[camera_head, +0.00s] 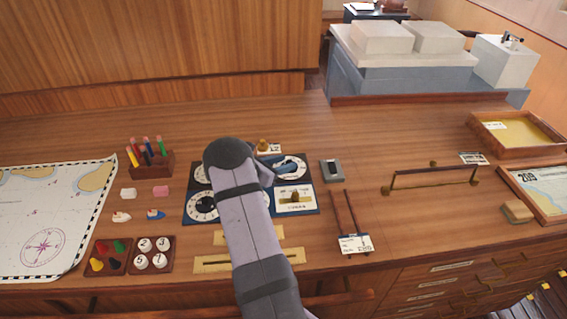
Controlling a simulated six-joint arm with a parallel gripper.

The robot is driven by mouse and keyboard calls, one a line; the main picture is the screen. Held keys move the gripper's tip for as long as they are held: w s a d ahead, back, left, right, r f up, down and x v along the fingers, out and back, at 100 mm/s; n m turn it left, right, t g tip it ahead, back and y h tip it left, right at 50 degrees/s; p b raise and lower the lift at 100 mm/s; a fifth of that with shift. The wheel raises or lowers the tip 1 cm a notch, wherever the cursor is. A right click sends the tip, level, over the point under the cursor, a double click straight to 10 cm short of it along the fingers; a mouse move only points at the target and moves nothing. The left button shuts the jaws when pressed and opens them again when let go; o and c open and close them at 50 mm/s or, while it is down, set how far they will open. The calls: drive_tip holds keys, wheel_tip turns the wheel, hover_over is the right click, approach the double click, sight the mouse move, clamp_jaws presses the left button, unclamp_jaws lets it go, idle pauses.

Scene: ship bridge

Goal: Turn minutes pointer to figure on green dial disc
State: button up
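A dark blue panel (311,205) lies flat on the wooden desk. A white round dial (297,166) is at its upper right, with a blue-grey shape over its left part. Another white dial (202,207) is at its lower left. More white shows at the upper left, mostly behind my arm. A brass piece (294,196) sits on a white plate at the lower right. I cannot make out a green dial disc or which pointer is for minutes. My arm covers the panel's middle. My gripper seems to be near the upper right dial; its fingers cannot be made out.
Left are a chart (50,215), a pen block (152,165), a tray of coloured pieces (106,267) and a tray of numbered discs (166,243). Right are a grey box (331,171), a brass-ended rail (434,176) and a wooden tray (525,151). Desk behind the panel is mostly clear.

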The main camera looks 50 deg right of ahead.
clamp_jaws()
drive_tip(key=shift+w+d+f+m+g+b, duration=0.15)
drive_tip(key=shift+m+g+b, duration=0.3)
drive_tip(key=shift+b, duration=0.4)
drive_tip(key=shift+r+m+g+b, duration=0.2)
drive_tip(key=shift+m+g+b, duration=0.15)
drive_tip(key=shift+g, duration=0.1)
drive_tip(key=shift+o, duration=0.9)
unclamp_jaws()
drive_tip(key=shift+a, duration=0.2)
drive_tip(key=b+v, duration=0.2)
drive_tip(key=v, duration=0.4)
drive_tip(key=shift+w+a+r+b, duration=0.1)
drive_tip(key=shift+w+a+b, duration=0.1)
drive_tip(key=shift+b, duration=0.2)
drive_tip(key=shift+a+r, duration=0.2)
drive_tip(key=shift+a, duration=0.1)
